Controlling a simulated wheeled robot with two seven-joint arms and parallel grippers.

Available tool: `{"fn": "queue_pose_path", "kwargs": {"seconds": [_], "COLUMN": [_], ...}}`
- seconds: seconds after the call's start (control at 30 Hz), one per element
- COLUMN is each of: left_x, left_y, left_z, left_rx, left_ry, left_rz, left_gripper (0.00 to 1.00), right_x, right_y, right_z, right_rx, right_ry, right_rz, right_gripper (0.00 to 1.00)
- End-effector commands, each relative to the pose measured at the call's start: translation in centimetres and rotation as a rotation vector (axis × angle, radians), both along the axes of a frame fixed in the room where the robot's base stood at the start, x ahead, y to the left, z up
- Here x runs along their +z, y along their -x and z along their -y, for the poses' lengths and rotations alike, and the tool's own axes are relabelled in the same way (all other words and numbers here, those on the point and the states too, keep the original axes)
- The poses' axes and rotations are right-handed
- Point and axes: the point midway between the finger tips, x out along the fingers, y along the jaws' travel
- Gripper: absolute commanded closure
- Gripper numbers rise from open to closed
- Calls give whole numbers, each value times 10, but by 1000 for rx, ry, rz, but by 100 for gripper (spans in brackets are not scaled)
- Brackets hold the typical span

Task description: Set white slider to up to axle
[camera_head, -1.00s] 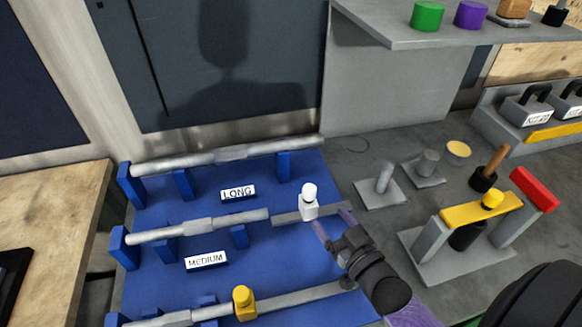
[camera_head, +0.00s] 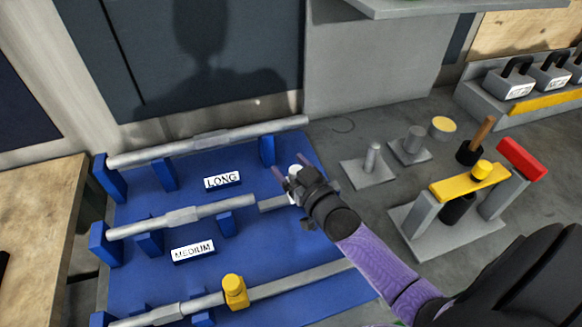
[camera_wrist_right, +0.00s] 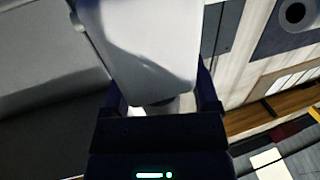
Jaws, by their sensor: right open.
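The white slider (camera_head: 294,171) is on the short grey rail (camera_head: 272,204) to the right of the medium axle (camera_head: 180,217), mostly hidden by my right gripper (camera_head: 290,165) in the head view. In the right wrist view the white slider (camera_wrist_right: 150,45) looms large between the two dark fingers of my right gripper (camera_wrist_right: 158,88). The gripper is open with a finger on each side of it; contact cannot be told. The medium axle lies on blue supports, its right end near the rail. My left gripper is not in view.
A long axle (camera_head: 210,140) lies behind and another axle with a yellow slider (camera_head: 234,291) in front, on the blue board (camera_head: 255,245). To the right stand grey posts (camera_head: 372,158) and a yellow-topped bridge (camera_head: 470,183). A grey shelf (camera_head: 440,8) overhangs at the back.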

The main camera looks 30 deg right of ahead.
Motion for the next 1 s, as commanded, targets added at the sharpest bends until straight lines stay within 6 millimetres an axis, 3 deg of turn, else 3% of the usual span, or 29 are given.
{"fn": "queue_pose_path", "kwargs": {"seconds": [0.07,0.4,1.0], "left_x": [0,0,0], "left_y": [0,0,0], "left_z": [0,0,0], "left_rx": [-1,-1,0], "left_ry": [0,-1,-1], "left_rz": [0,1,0], "left_gripper": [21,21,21], "right_x": [0,0,0], "right_y": [0,0,0], "right_z": [0,0,0], "right_rx": [0,0,0], "right_ry": [0,0,-1], "right_rz": [0,1,1], "right_gripper": [26,98,100]}}
